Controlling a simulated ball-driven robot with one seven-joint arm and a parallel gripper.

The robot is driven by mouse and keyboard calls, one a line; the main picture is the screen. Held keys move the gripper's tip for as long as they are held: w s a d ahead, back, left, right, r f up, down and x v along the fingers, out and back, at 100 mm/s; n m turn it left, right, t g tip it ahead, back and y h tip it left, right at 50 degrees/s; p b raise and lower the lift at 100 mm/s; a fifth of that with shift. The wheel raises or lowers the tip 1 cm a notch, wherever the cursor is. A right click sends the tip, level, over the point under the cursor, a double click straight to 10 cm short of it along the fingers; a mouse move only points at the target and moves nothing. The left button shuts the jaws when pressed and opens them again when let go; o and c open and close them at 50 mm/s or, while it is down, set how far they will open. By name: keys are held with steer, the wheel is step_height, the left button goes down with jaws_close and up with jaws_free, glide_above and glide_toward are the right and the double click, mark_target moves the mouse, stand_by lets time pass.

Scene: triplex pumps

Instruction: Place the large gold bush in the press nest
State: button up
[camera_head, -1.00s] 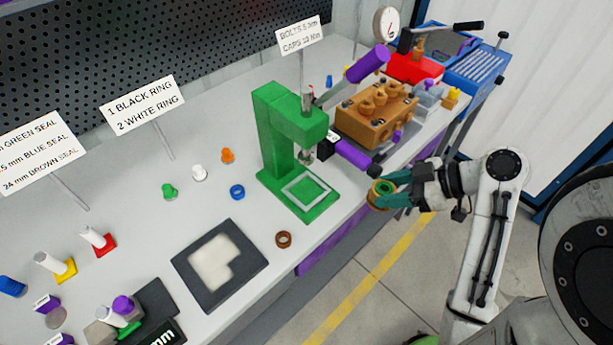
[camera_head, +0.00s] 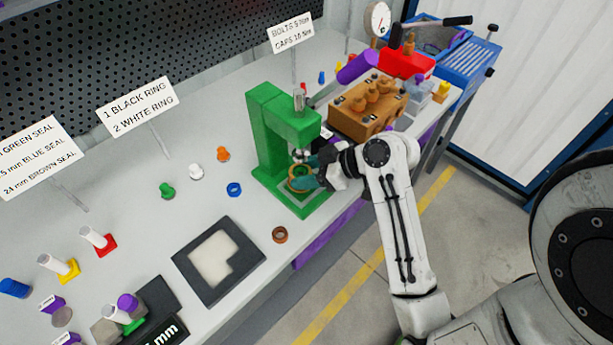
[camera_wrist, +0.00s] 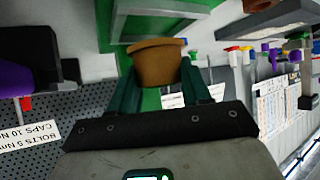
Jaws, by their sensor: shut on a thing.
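The large gold bush (camera_head: 300,180) is held in my gripper (camera_head: 307,180), between its dark green fingers. In the head view it is over the base of the green press, below the press ram (camera_head: 301,155). The press nest (camera_head: 309,193) is the square, light-edged area on the press base, partly hidden by my fingers and the bush. In the wrist view the bush (camera_wrist: 156,63) sits between the two fingertips, with the pale-framed nest (camera_wrist: 165,12) at the top edge. I cannot tell whether the bush touches the nest.
The green press column (camera_head: 268,130) stands behind and left of the bush. An orange-brown pump block (camera_head: 367,108) is close behind my wrist. A small brown ring (camera_head: 280,235) and a dark tray (camera_head: 184,260) lie front left. Bench space left of the press holds small coloured parts.

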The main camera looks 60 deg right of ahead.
steer(key=shift+f, duration=1.2)
steer(key=shift+f, duration=0.15)
steer(key=o, duration=1.3)
steer(key=shift+c, duration=0.2)
steer(key=shift+r, duration=0.2)
steer(key=v, duration=1.2)
